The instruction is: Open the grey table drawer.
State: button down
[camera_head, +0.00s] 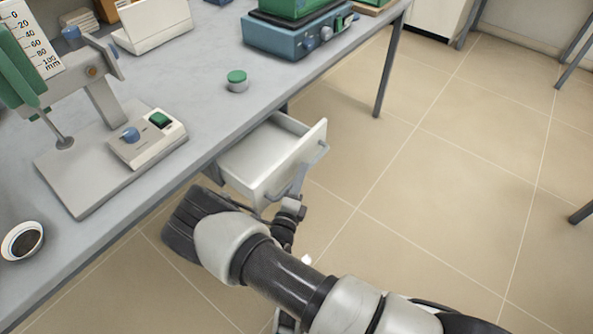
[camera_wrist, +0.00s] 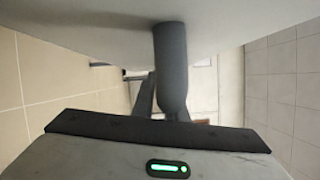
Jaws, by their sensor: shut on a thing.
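The grey table drawer (camera_head: 262,160) is pulled out from under the edge of the grey table (camera_head: 215,70), and its inside shows empty in the head view. Its front panel (camera_head: 297,165) faces right and bears a grey bar handle (camera_head: 318,154). My gripper (camera_head: 298,192) is at the near end of this handle and is shut on it. In the wrist view, the pale drawer front fills the top, and the thick grey handle (camera_wrist: 171,70) comes down in front of my gripper (camera_wrist: 158,100). The fingertips are partly hidden there behind the handle.
A height gauge stand (camera_head: 100,130), a small green-lidded jar (camera_head: 237,81), a blue-and-green device (camera_head: 297,30) and a round dish (camera_head: 22,241) stand on the table. A table leg (camera_head: 388,70) stands beyond the drawer.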

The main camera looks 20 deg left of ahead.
jog(key=s+d+p, duration=0.1)
jog(key=s+d, duration=0.1)
jog(key=d, duration=0.4)
jog(key=shift+s+d+p, duration=0.3)
jog(key=shift+s+p, duration=0.1)
jog(key=c, duration=1.8)
grip_release()
jog(key=shift+o, duration=0.2)
jog(key=shift+s, duration=0.1)
jog(key=s+f+p, duration=0.1)
jog(key=s, duration=1.6)
jog(key=shift+f, duration=0.15)
